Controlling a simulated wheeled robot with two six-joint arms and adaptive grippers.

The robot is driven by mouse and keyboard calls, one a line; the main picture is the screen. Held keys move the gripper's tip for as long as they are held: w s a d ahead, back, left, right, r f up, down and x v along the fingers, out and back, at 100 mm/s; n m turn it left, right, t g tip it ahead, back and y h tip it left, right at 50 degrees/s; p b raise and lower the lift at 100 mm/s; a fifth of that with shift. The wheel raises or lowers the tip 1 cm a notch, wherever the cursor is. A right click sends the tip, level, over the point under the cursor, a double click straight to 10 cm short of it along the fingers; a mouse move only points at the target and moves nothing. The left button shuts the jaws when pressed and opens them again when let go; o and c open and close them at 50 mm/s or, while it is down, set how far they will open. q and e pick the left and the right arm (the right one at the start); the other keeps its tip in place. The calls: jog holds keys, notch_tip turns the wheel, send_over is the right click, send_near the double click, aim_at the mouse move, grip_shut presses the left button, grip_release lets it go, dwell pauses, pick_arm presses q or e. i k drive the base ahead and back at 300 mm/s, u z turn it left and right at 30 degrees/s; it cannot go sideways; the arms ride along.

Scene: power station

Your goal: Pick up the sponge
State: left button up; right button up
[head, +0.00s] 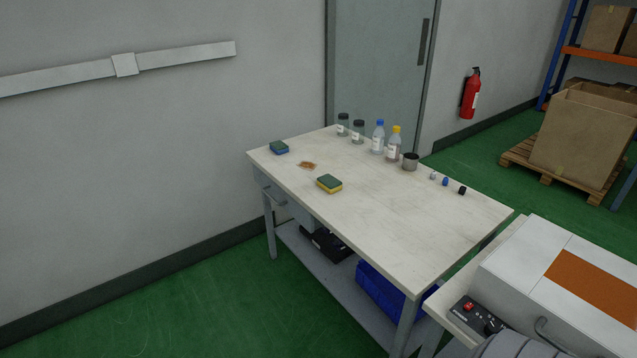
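A sponge (329,184) with a green top and a yellow body lies flat on the pale worktable (410,220), left of the table's middle. A second sponge-like block (279,147), dark green on top and blue below, lies near the table's far left corner. A brown stain or patch of crumbs (308,165) is between the two. Neither of my grippers is in the head view.
Several bottles (378,137), a metal cup (410,162) and small caps (445,182) stand along the table's back edge. A white and orange machine (570,275) stands at the lower right. The table's front right half is clear. Green floor is open at left.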

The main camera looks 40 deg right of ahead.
aim_at(329, 184)
jog(key=i, duration=1.55)
jog(key=z, duration=0.6)
jog(key=i, duration=0.95)
jog(key=z, duration=1.4)
jog(key=i, duration=0.8)
jog(key=z, duration=0.65)
